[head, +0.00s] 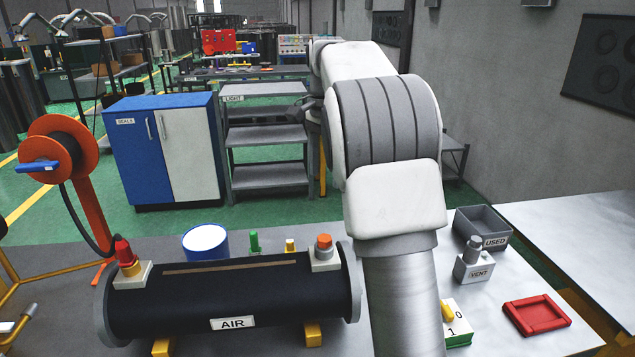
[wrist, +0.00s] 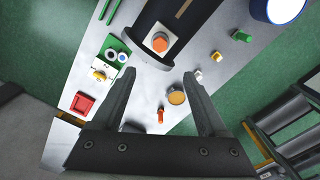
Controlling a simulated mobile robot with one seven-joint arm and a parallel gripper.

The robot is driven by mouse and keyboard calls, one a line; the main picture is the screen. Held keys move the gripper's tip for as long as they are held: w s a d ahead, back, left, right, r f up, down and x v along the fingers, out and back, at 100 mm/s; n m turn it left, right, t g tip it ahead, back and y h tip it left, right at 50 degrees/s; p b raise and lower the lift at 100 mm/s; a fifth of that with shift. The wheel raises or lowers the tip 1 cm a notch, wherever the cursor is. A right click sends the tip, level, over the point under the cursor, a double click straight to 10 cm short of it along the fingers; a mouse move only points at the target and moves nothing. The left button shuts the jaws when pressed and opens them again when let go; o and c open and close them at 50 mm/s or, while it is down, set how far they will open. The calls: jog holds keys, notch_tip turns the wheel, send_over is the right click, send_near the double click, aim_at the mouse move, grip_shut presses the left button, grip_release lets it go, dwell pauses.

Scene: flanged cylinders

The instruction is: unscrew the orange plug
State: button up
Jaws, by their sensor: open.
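The orange plug (head: 324,241) sits in a pale square block on top of the right end of the black cylinder labelled AIR (head: 180,300). It also shows in the wrist view (wrist: 160,42), beyond my fingertips and roughly centred between them. My gripper (wrist: 160,73) is open, with nothing between its fingers, and stands apart from the plug. In the head view my arm rises in front of the bench, and the gripper's fingers are not clearly seen. The plug is fully visible in both views.
A red fitting (head: 124,252) stands on the cylinder's left end. A green piece (head: 254,242), a yellow piece (head: 290,246) and a blue-and-white tub (head: 205,241) stand behind it. A VENT block (head: 473,264), a USED bin (head: 461,228) and a red tray (head: 537,315) are at right.

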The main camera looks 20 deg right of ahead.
aim_at(325, 238)
notch_tip(325, 238, down, 17)
jog(key=shift+f, duration=0.15)
dwell(0.4)
grip_shut()
dwell(0.3)
